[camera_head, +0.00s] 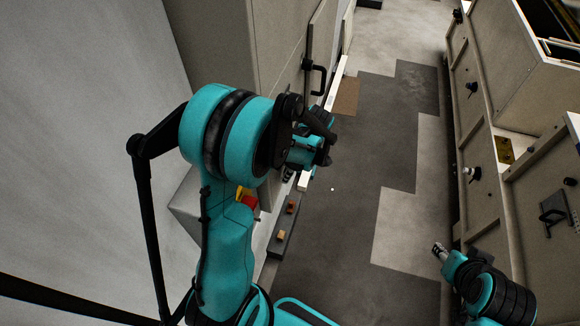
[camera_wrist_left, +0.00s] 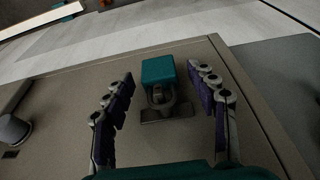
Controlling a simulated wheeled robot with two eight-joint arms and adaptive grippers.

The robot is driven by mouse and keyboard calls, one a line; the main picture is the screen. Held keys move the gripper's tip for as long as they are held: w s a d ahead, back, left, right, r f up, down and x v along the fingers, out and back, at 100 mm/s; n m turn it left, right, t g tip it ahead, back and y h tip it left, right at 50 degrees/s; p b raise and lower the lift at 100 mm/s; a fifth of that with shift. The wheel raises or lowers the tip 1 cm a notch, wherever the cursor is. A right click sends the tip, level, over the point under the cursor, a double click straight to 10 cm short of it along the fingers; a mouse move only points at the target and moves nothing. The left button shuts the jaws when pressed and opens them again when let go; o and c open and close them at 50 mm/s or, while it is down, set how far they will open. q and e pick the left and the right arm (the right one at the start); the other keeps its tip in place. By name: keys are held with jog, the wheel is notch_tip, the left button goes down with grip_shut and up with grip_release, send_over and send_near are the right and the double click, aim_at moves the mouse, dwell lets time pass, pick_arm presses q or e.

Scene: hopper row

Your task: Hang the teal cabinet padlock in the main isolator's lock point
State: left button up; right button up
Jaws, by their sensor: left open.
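The teal padlock (camera_wrist_left: 158,71) shows in the left wrist view, with its grey shackle (camera_wrist_left: 159,97) at a dark bracket (camera_wrist_left: 168,114) on a beige panel. I cannot tell whether the shackle passes through the bracket. My left gripper (camera_wrist_left: 161,76) is open, one finger on each side of the padlock with gaps between. In the head view my left arm hides the padlock and the fingertips. My right gripper (camera_head: 439,249) is at the lower right, far from the padlock, too small to tell its state.
A dark round knob (camera_wrist_left: 13,129) stands out at the left of the panel. In the head view, a door handle (camera_head: 318,79) is on the left cabinets. Cabinets with knobs (camera_head: 472,173) line the right. The grey floor aisle (camera_head: 345,205) between is mostly clear.

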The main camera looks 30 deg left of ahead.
pick_arm(q)
jog(key=v, duration=1.2)
